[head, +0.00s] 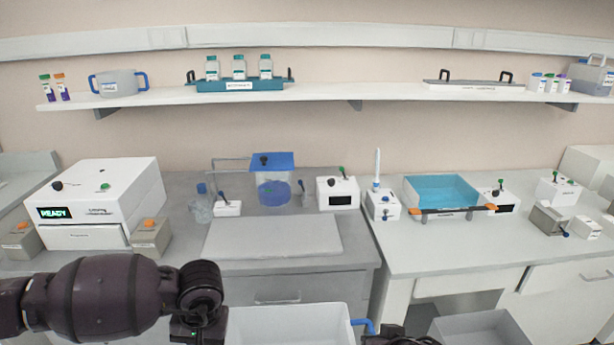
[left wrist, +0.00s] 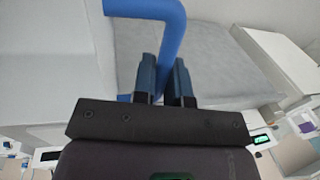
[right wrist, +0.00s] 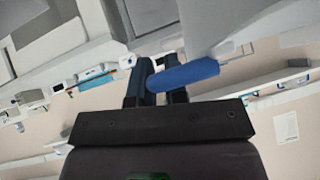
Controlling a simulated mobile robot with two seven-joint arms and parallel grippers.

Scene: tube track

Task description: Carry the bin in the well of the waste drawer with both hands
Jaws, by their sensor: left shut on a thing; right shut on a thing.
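The bin (head: 290,325) is a white open-topped box at the bottom middle of the head view, cut off by the frame edge. It looks empty as far as I see inside. Its right blue handle (head: 363,325) shows there. My left gripper (left wrist: 163,82) is shut on a blue bar handle (left wrist: 160,10) in the left wrist view. My right gripper (right wrist: 157,85) is shut on the other blue handle (right wrist: 192,74), beside the pale bin wall (right wrist: 210,20). The bin's underside and the drawer well are hidden, so I cannot tell how high the bin sits.
A grey-topped cabinet (head: 272,240) stands behind the bin. Another open grey box (head: 485,328) is at the lower right. The counter carries a white READY machine (head: 105,200), a blue-lidded tank (head: 273,182) and a blue basin (head: 440,192). A shelf (head: 330,94) runs above.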

